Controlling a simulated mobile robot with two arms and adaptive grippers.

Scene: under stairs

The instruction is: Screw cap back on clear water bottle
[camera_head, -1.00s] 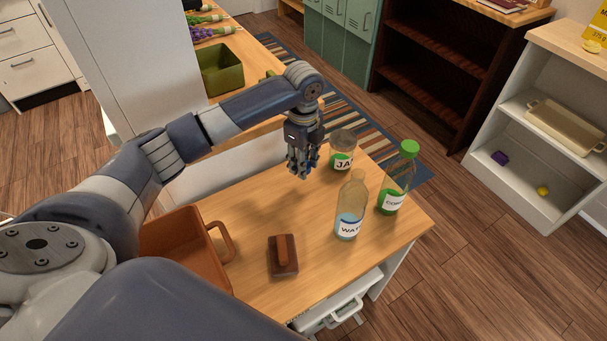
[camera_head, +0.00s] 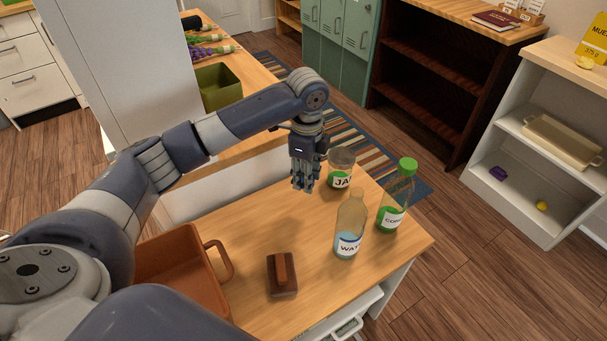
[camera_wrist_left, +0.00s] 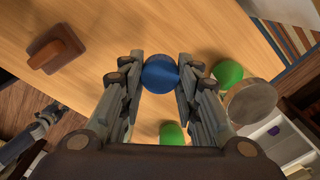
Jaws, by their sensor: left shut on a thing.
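My left gripper (camera_head: 305,184) is above the wooden table, left of the jar and the water bottle, pointing down. In the left wrist view its fingers (camera_wrist_left: 160,76) are closed on a round blue cap (camera_wrist_left: 160,72). The clear water bottle (camera_head: 350,232) stands upright on the table, with a white and blue label and no cap visible on its neck. The cap is held away from the bottle, to its left in the head view.
A green-capped bottle (camera_head: 393,205) stands right of the water bottle. A jar (camera_head: 341,172) stands behind it. A brown block with a handle (camera_head: 282,276) and an orange-brown container (camera_head: 180,262) are at the left. The table between block and water bottle is clear.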

